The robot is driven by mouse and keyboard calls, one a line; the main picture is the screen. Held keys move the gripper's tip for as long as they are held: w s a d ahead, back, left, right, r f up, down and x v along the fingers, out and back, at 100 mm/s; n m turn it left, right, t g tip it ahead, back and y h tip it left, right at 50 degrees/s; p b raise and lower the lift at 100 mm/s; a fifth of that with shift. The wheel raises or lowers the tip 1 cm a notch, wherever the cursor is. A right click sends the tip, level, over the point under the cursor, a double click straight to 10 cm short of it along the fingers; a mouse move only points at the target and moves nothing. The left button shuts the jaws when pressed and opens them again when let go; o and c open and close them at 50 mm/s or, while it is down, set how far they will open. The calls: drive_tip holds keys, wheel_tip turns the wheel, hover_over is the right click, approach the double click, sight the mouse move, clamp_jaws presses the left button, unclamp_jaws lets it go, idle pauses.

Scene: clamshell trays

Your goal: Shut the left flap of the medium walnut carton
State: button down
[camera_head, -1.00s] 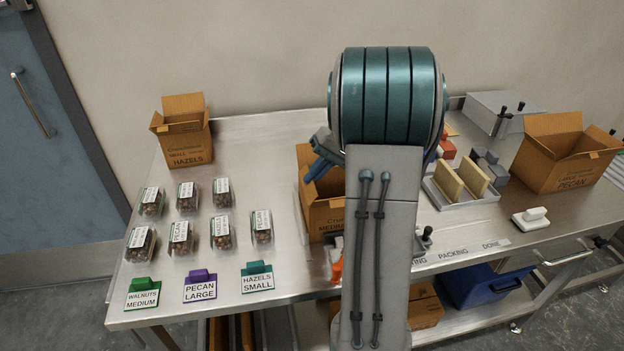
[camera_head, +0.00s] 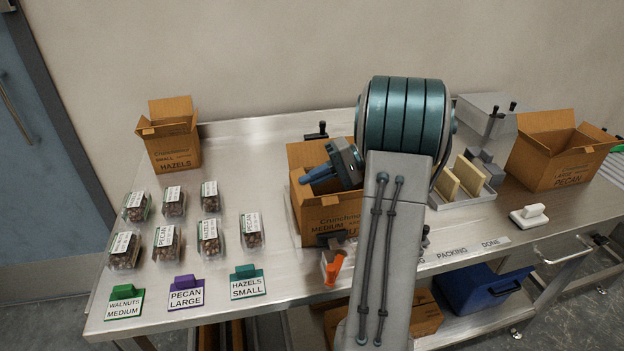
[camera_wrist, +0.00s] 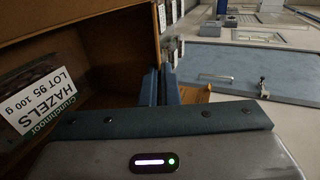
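The medium walnut carton (camera_head: 326,222) stands open in the middle of the table, its back flap upright. The left flap is hard to make out; a brown piece beside the fingers in the wrist view (camera_wrist: 196,95) may be it. My gripper (camera_head: 308,178) is at the carton's left rim, fingers pointing left and close together with nothing visible between them. In the wrist view my fingers (camera_wrist: 160,86) are beside the carton's wall edge; I cannot tell whether they touch it. A clear tray labelled HAZELS (camera_wrist: 40,100) lies inside the carton.
Several nut trays (camera_head: 165,240) and three label stands (camera_head: 187,296) are on the left. The small hazels carton (camera_head: 172,148) is behind them, the large pecan carton (camera_head: 560,160) at right. An orange-handled tool (camera_head: 334,268) stands in front of the walnut carton.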

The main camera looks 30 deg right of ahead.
drive_tip(key=c, duration=2.1)
unclamp_jaws()
drive_tip(key=o, duration=0.5)
drive_tip(key=shift+c, duration=0.2)
drive_tip(key=s+d+r, duration=0.7)
drive_tip(key=s+r, duration=0.2)
drive_tip(key=r, duration=0.2)
drive_tip(key=shift+d+p, duration=0.3)
drive_tip(key=shift+p, duration=0.1)
